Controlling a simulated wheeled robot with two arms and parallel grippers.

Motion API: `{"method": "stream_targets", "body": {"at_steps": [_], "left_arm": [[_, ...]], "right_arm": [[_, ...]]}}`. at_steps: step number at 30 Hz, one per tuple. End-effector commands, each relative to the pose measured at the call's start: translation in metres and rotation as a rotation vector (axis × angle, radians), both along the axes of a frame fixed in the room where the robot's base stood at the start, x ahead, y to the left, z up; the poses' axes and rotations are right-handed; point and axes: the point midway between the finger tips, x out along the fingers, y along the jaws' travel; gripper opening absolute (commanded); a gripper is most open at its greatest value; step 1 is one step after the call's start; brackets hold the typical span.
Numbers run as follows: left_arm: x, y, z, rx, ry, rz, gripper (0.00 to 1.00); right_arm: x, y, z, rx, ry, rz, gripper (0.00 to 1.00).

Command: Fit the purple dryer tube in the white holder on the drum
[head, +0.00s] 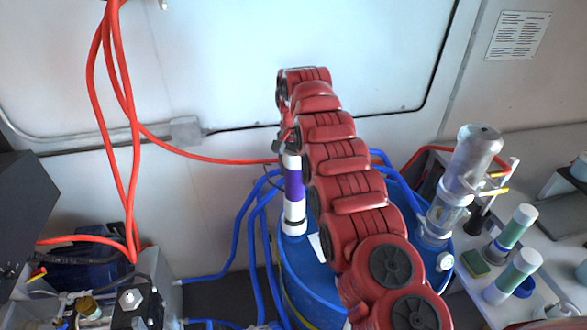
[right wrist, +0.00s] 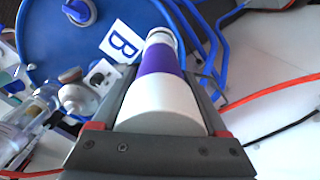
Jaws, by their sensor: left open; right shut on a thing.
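The purple dryer tube (head: 294,184) has white ends and stands about upright at the left rim of the blue drum (head: 308,284). My right gripper (head: 287,143) is shut on its upper end. In the right wrist view, the jaws (right wrist: 162,88) flank the tube (right wrist: 160,62), which points down toward the drum (right wrist: 40,50). A white piece with a dark ring (head: 293,228) shows at the tube's lower end and looks like the white holder. I cannot tell whether the tube is inside it or just above it. My left gripper is not in view.
A clear cylinder with a metal cap (head: 478,150) stands at the drum's right side. Blue hoses (head: 238,235) run left of the drum, and a red hose (head: 215,158) passes behind. White-and-green bottles (head: 512,228) stand on the right bench. A "B" label (right wrist: 122,42) lies on the drum.

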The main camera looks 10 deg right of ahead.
Motion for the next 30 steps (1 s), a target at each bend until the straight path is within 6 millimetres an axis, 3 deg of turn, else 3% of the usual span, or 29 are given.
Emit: {"method": "stream_targets", "body": {"at_steps": [6, 12, 30], "left_arm": [[0.000, 0.000, -0.029, 0.000, 0.000, 0.000, 0.50], [0.000, 0.000, -0.041, 0.000, 0.000, 0.000, 0.50], [0.000, 0.000, -0.041, 0.000, 0.000, 0.000, 0.50]], "right_arm": [[0.000, 0.000, -0.029, 0.000, -0.001, 0.000, 0.00], [0.000, 0.000, -0.043, -0.001, -0.001, 0.000, 0.00], [0.000, 0.000, -0.043, 0.000, -0.001, 0.000, 0.00]]}}
